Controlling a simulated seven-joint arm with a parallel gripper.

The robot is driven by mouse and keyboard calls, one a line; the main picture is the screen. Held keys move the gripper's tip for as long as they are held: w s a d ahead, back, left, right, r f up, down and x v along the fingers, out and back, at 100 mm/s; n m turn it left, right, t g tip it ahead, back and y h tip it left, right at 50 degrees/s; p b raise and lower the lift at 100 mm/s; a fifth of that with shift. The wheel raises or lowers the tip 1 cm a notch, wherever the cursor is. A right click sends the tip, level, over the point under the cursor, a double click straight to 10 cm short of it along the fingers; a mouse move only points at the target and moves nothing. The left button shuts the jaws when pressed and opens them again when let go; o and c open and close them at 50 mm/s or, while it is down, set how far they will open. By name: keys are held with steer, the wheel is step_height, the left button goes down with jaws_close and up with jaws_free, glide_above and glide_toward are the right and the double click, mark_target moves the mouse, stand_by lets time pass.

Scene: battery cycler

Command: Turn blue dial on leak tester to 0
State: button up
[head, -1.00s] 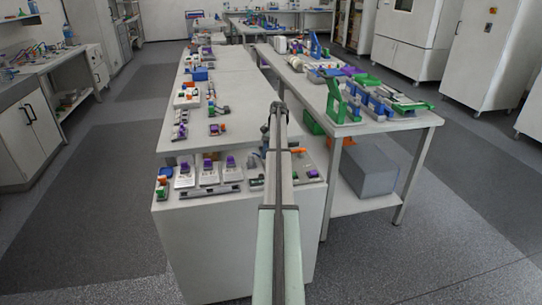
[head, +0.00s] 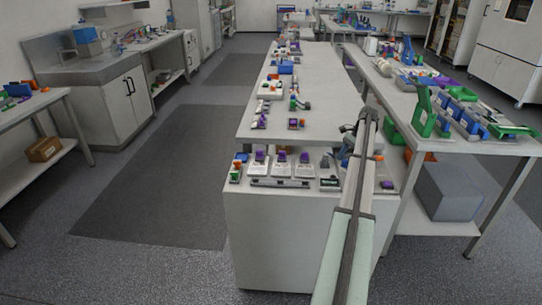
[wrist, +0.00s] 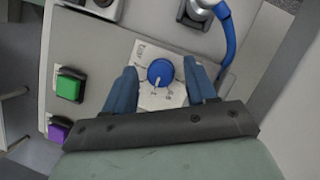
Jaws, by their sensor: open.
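In the wrist view, the blue dial (wrist: 160,72) is a round knob with a pale pointer line on a white scale plate. The pointer points toward the lower part of the scale, near my palm; the small markings are too blurred to read surely. The dial is on the grey panel of the leak tester (wrist: 105,58). My gripper (wrist: 163,68) is open, with one blue finger on each side of the dial. Gaps show between the fingers and the dial. In the head view, my arm hides the dial.
In the head view, several devices line the front of the white bench (head: 290,225).

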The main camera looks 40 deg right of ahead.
steer(key=m+t, duration=0.1)
steer(key=m, duration=0.1)
steer(key=m+h, duration=0.1)
steer(key=m, duration=0.2)
steer(key=shift+s+a+m+t, duration=0.2)
steer(key=shift+m+t, duration=0.1)
steer(key=shift+t, duration=0.1)
steer(key=m+h, duration=0.1)
steer(key=m, duration=0.2)
steer(key=m+t+h, duration=0.1)
steer(key=m, duration=0.2)
steer(key=shift+a, duration=0.1)
steer(key=a+v, duration=0.1)
steer(key=v, duration=1.3)
steer(key=w+a+f+n+y, duration=0.1)
steer(key=w+a+f, duration=0.1)
steer(key=w+a, duration=0.5)
steer(key=w+a+f+n+t+y, duration=0.1)
steer(key=w+a+f+y, duration=0.1)
steer(key=w+a, duration=0.5)
steer(key=w+a+f+n+t+y, duration=0.1)
steer(key=w+a, duration=0.6)
steer(key=a, duration=0.9)
steer(key=shift+f+n+y, duration=0.6)
steer(key=shift+f, duration=0.3)
